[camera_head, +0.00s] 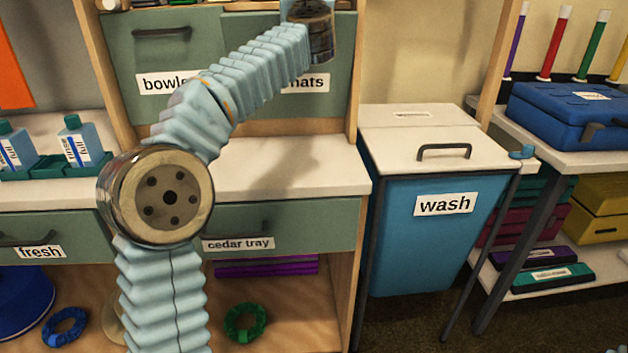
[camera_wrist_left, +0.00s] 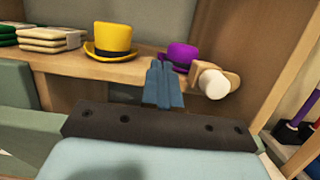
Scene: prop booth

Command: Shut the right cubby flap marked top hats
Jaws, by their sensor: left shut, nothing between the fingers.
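The right cubby flap (camera_head: 318,108) is a green panel in the cabinet, largely behind my left arm. Only "hats" shows on its white label (camera_head: 306,84). The flap looks upright, roughly in line with the left flap (camera_head: 130,58), but I cannot tell whether it is fully shut. My left arm reaches up to the flap's upper part, and its fingers are out of the head view. In the left wrist view my left gripper (camera_wrist_left: 164,84) has its blue fingers together and empty, in front of a wooden shelf.
A yellow hat (camera_wrist_left: 110,40) and a purple hat (camera_wrist_left: 180,54) sit on the shelf beyond the fingers. A wooden piece with a white end (camera_wrist_left: 215,84) is just right of them. A blue wash bin (camera_head: 420,240) stands right of the cabinet.

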